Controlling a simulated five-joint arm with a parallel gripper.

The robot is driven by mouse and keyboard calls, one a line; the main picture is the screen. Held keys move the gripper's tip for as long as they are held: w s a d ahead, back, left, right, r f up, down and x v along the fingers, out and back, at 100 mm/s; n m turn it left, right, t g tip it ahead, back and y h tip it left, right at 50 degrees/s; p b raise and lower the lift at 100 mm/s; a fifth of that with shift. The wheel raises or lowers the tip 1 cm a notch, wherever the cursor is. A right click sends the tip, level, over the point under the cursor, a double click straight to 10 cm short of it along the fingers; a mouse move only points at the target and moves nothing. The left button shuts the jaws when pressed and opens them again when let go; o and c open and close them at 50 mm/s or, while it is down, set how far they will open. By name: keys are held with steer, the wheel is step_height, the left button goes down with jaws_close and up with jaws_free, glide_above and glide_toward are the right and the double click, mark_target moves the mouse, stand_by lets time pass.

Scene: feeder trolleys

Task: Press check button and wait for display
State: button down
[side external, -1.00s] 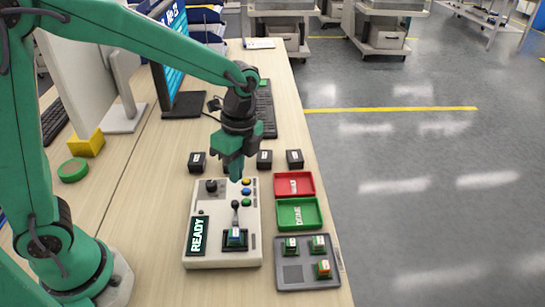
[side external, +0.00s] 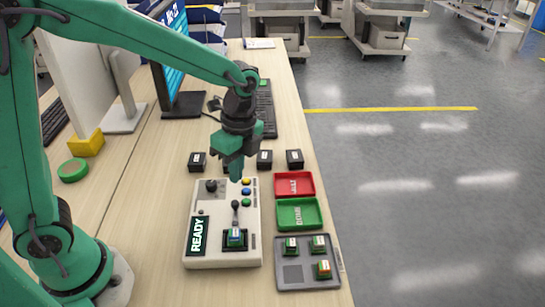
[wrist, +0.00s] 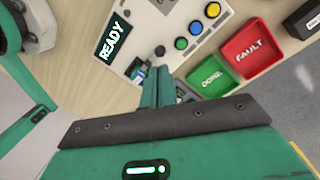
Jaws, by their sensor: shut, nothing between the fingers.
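A light grey test box (side external: 200,259) stands on the table. Its dark display (side external: 197,236) reads READY, also in the wrist view (wrist: 114,38). Yellow (side external: 246,181), blue (side external: 246,191) and green (side external: 246,202) buttons line its right side; I cannot read which is the check button. A black-knobbed lever (side external: 235,206) stands above a socket holding a small module (side external: 235,237). My gripper (side external: 236,178) is shut and empty, pointing down over the box's far edge, left of the yellow button. In the wrist view its fingers (wrist: 162,78) show below the lever knob.
A red FAULT tray (side external: 294,193) and a green DONE tray (side external: 278,226) sit right of the box. A grey tray (side external: 293,272) holds several small modules. Small black blocks (side external: 294,159) stand behind. A green tape roll (side external: 73,170) and a monitor are left. The table's right edge is close.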

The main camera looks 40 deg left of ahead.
steer(key=shift+f, duration=0.1)
stand_by(0.3)
steer(key=r+n+t+h, duration=0.1)
steer(key=n+t+h, duration=0.1)
steer(key=n+t, duration=0.55)
glide_above(243, 190)
steer(key=shift+r+m+t, duration=0.2)
steer(key=shift+m+t, duration=0.45)
steer(key=shift+m, duration=0.2)
steer(key=shift+f, duration=0.1)
steer(key=shift+f, duration=4.3)
